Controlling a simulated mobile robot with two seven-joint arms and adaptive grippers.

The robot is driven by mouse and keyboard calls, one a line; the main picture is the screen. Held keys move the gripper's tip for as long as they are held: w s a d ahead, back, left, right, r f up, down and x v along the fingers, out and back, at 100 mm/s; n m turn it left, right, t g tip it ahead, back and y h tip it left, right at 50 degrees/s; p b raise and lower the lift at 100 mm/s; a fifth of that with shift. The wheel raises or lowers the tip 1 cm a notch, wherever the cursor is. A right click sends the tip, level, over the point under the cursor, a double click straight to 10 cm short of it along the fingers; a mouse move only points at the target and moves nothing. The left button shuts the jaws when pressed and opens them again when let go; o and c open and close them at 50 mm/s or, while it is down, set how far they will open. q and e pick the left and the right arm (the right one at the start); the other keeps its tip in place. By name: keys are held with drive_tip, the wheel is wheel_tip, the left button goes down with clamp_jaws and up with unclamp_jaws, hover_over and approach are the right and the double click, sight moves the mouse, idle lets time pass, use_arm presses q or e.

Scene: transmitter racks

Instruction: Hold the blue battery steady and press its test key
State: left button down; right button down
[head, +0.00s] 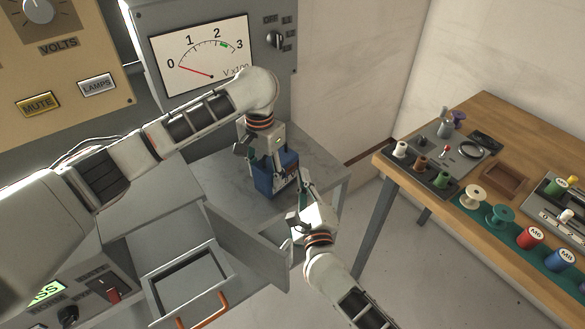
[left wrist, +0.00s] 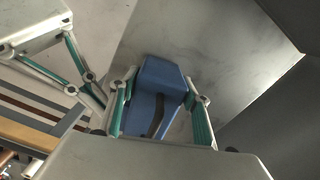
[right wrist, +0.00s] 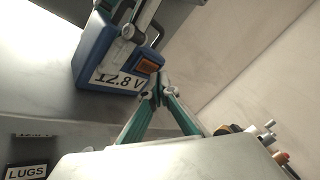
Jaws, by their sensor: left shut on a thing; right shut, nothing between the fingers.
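The blue battery (head: 264,184) stands on the grey shelf (head: 222,190) in the head view, partly covered by my left gripper (head: 274,160). In the left wrist view the fingers of my left gripper (left wrist: 160,100) are on both sides of the battery (left wrist: 158,78), shut on it. The right wrist view shows the battery's (right wrist: 92,52) "12.8 V" label (right wrist: 118,79) and an orange-brown key (right wrist: 149,64) on the same face. My right gripper (right wrist: 158,84) is shut and empty, its tips close beside that key. I cannot tell whether they touch it.
A wooden bench (head: 490,105) with spools and trays stands to the right. An open grey drawer (head: 185,285) with an orange handle is at the lower left. A voltmeter panel (head: 200,55) rises behind the shelf; its needle lies near 0.

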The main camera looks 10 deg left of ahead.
idle(0.4)
drive_tip(key=shift+w+a, duration=0.3)
drive_tip(key=shift+a, duration=0.05)
drive_tip(key=shift+w+a, duration=0.35)
drive_tip(key=shift+a, duration=0.2)
idle(1.4)
use_arm(q)
drive_tip(key=shift+d, duration=0.1)
use_arm(e)
drive_tip(key=shift+s+d, duration=0.65)
drive_tip(key=shift+d, duration=0.2)
drive_tip(key=s+d, duration=0.1)
drive_tip(key=d, duration=0.1)
drive_tip(key=s+d, duration=0.2)
idle(0.4)
idle(0.5)
